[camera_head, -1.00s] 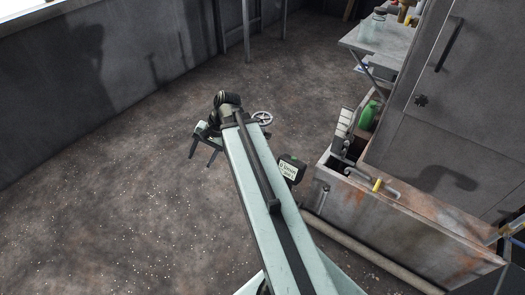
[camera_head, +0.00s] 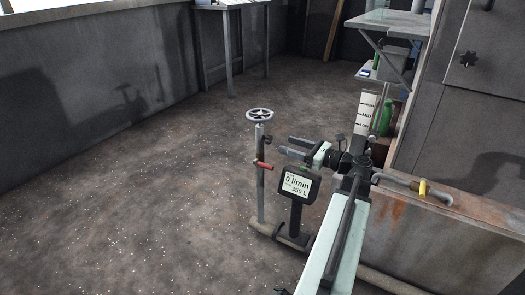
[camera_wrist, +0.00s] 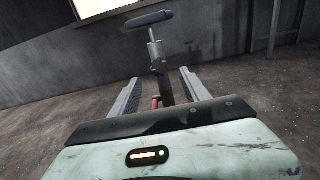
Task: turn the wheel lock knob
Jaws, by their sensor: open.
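A grey handwheel (camera_head: 260,114) tops a thin upright post (camera_head: 260,190). My gripper (camera_head: 285,146) is open and empty, to the right of the post and pointing left, roughly at the knob's height. In the wrist view the handwheel (camera_wrist: 148,19) is seen nearly edge-on, above and beyond my open fingers (camera_wrist: 160,76). The post lies between the fingers in that picture; I cannot tell how far ahead it is.
A red-handled lever (camera_head: 263,165) is on the post below. A display (camera_head: 297,186) reading 0 l/min stands in front of it. The floor at the left is clear.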

